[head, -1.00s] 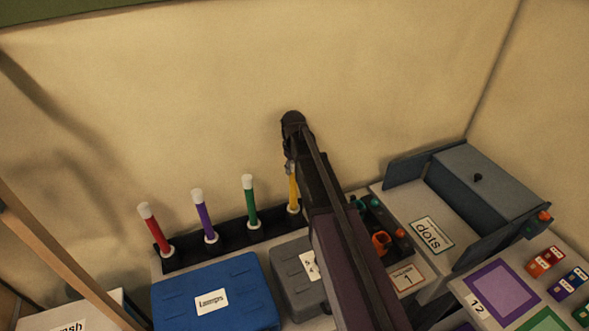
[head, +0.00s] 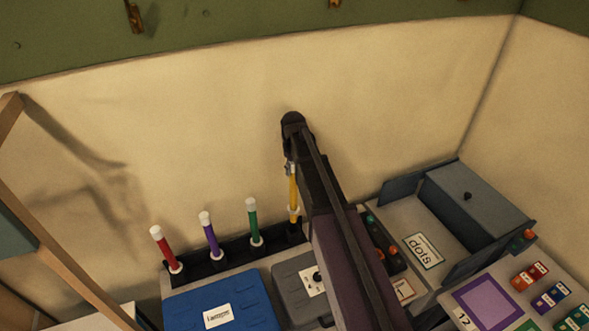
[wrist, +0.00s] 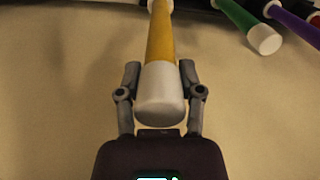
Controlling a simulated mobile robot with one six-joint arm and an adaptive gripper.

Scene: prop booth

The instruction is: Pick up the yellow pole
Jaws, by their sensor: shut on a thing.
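The yellow pole (head: 293,190) has a white cap and a white collar near its lower end. My gripper (head: 290,167) is shut on its top end, and the pole hangs upright below it. In the head view, the pole's white collar is a little above the black rack (head: 198,272), above the rack's right end. In the wrist view, the pole (wrist: 161,40) runs between the two fingers of my gripper (wrist: 160,70), white cap towards the camera. My arm hides part of the rack's right side.
Red (head: 165,248), purple (head: 210,236) and green (head: 253,221) poles stand in the rack to the left. A blue case (head: 250,302) and a grey case (head: 292,278) lie in front. A grey box (head: 480,195) stands right. The wall (head: 200,130) is behind.

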